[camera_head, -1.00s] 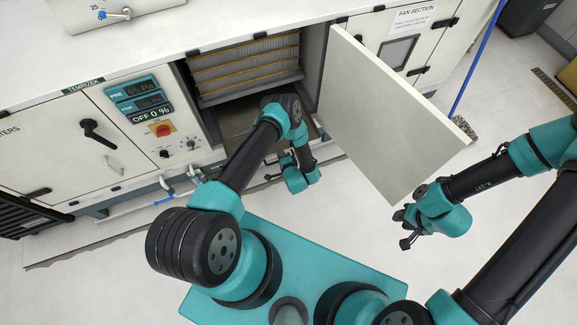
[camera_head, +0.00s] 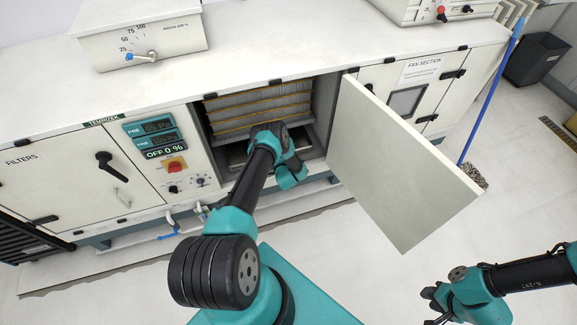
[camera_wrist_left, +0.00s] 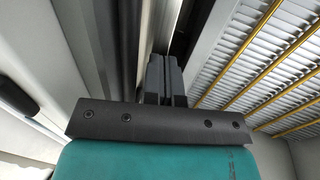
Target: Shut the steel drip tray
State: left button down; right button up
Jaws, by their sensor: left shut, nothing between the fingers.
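The steel drip tray (camera_head: 238,153) shows as a grey surface low in the open cabinet bay, below the filters, partly covered by my left arm. My left gripper reaches into the bay; its fingers are hidden in the head view. In the left wrist view my left gripper (camera_wrist_left: 165,70) is shut and empty, its fingers pointing at dark metal edges beside the filters. I cannot tell whether it touches the tray. My right gripper (camera_head: 432,306) is open and empty over the floor at the lower right, away from the cabinet.
Pleated filters (camera_head: 258,103) fill the upper bay and show in the left wrist view (camera_wrist_left: 265,70). The bay's door (camera_head: 405,165) stands wide open to the right, between my arms. A control panel (camera_head: 160,150) is left of the bay. The floor in front is clear.

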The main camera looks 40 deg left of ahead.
pick_arm(q)
jog(key=shift+w+a, duration=0.2)
jog(key=shift+a, duration=0.1)
jog(key=shift+r, duration=0.1)
jog(key=shift+a+r, duration=0.1)
jog(key=shift+a, duration=0.1)
jog(key=shift+s+d, duration=0.2)
jog(key=shift+d, duration=0.3)
jog(key=f+v, duration=0.1)
jog(key=v, duration=1.2)
jog(key=shift+s+d+f, duration=0.15)
jog(key=shift+s+d, duration=0.05)
jog(key=shift+d, duration=0.2)
